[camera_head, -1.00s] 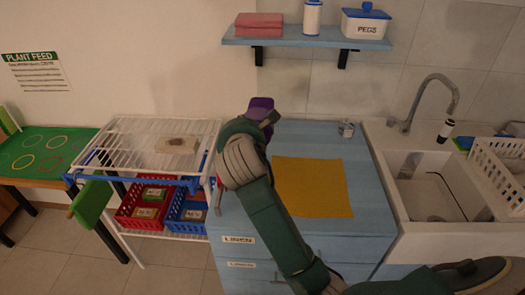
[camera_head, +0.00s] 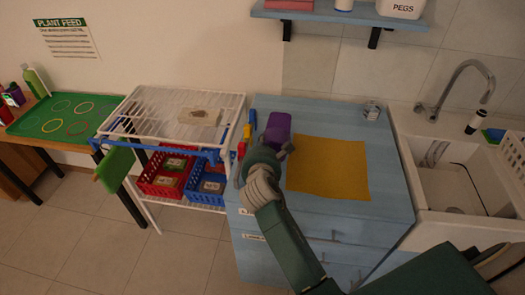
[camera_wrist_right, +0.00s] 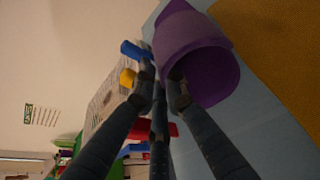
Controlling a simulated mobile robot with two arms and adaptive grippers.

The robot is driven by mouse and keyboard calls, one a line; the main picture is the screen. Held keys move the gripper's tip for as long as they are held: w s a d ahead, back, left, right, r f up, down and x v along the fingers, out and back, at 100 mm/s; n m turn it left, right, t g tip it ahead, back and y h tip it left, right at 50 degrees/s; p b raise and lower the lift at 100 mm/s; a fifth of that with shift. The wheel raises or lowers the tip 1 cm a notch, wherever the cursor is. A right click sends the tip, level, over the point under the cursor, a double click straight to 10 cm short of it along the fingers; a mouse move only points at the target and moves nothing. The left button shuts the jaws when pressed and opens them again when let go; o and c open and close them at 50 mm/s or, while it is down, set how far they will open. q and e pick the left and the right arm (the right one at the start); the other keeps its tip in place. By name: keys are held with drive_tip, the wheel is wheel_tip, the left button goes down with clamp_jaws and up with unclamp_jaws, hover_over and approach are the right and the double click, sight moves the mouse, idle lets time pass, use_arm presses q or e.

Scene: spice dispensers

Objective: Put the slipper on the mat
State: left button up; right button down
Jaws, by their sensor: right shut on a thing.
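The purple slipper (camera_head: 277,127) is at the tips of my right gripper (camera_head: 284,149) in the head view, over the blue cabinet top and just left of the mat. In the right wrist view the slipper (camera_wrist_right: 190,45) shows its open, hollow end towards the camera. The fingers of my right gripper (camera_wrist_right: 163,86) are shut on its rim. The mat (camera_head: 328,168) is a flat mustard-yellow rectangle on the cabinet top, bare of things; part of it shows in the wrist view (camera_wrist_right: 275,50). I cannot tell whether the slipper touches the cabinet. My left gripper is not in view.
A white wire rack (camera_head: 165,115) stands left of the cabinet. Blue, yellow and red items (camera_head: 247,131) are near the cabinet's left edge. A small metal tin (camera_head: 372,110) stands behind the mat. A sink (camera_head: 465,185) is on the right. A shelf (camera_head: 340,17) hangs above.

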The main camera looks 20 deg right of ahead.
drive_tip(key=shift+f, duration=1.5)
drive_tip(key=shift+f, duration=0.1)
drive_tip(key=c, duration=1.8)
unclamp_jaws()
